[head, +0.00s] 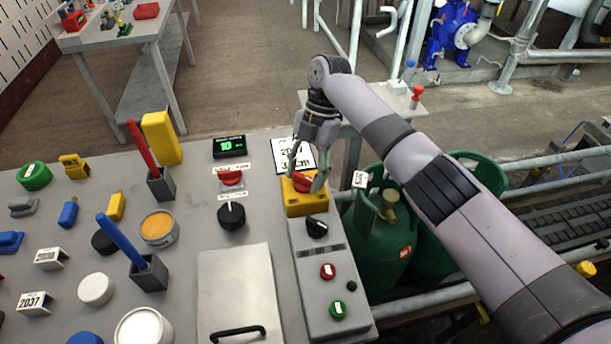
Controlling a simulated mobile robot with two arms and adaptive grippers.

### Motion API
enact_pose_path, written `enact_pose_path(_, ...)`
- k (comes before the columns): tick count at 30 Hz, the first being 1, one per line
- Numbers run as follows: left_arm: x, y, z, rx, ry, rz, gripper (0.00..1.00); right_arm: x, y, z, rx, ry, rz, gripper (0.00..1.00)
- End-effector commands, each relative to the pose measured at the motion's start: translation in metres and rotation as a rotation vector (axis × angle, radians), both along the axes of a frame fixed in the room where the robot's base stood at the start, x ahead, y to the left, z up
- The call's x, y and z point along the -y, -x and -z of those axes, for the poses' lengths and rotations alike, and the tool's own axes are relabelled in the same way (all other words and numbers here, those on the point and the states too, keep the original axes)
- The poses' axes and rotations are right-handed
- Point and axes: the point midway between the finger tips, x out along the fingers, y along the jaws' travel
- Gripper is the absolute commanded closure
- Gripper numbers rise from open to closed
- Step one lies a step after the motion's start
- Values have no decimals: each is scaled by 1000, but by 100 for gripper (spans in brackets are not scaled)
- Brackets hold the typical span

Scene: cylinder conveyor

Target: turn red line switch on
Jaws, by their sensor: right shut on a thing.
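A red rotary switch knob (302,184) sits on a yellow switch box (304,205) at the right side of the grey bench. My right gripper (306,180) comes down from above and is shut on the red knob, one finger on each side. The fingers partly hide the knob, so its exact angle is hard to tell. My left gripper is not in view.
Below the yellow box, a grey control box (327,282) carries a black knob, a red button and a green button. To the left are a green display (229,146), a black dial (231,215) and several loose items. Green gas cylinders (377,243) stand at the right.

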Motion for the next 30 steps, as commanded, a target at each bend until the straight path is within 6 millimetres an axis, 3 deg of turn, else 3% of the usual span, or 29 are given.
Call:
enact_pose_path(14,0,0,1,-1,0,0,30,0,-1,-1,3,-1,-17,78)
enact_pose_path(15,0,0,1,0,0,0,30,0,-1,-1,4,-2,-17,49)
enact_pose_path(24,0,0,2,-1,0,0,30,0,0,-1,2,-1,-14,30)
enact_pose_path(30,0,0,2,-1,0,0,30,0,0,0,1,0,-14,30)
